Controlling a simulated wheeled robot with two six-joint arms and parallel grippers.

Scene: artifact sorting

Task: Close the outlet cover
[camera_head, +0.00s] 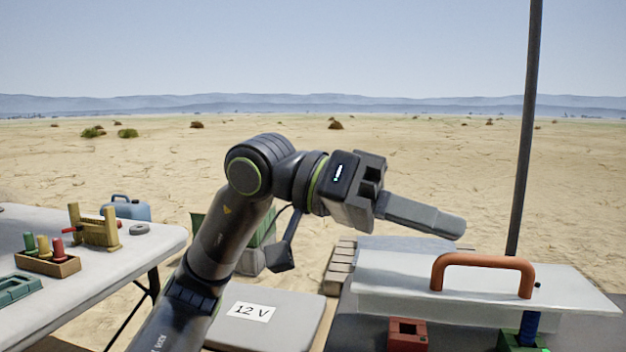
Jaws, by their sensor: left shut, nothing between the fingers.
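A pale grey panel (390,278) with an orange handle (484,262) is at the right, above a dark surface. A grey box top (285,303) with a "12 V" label lies at the bottom middle. No part is marked as the outlet cover, so I cannot tell for sure which piece it is. My left gripper (455,226) is shut and empty, pointing right. In the picture it sits just above and left of the orange handle, apart from it. My right gripper is not in view.
A red block (408,335) with a square hole and a green block (522,342) with a blue post are below the panel. A dark pole (525,130) rises behind it. A white table (110,270) with coloured pegs is at the left. A green crate (200,222) stands behind my arm.

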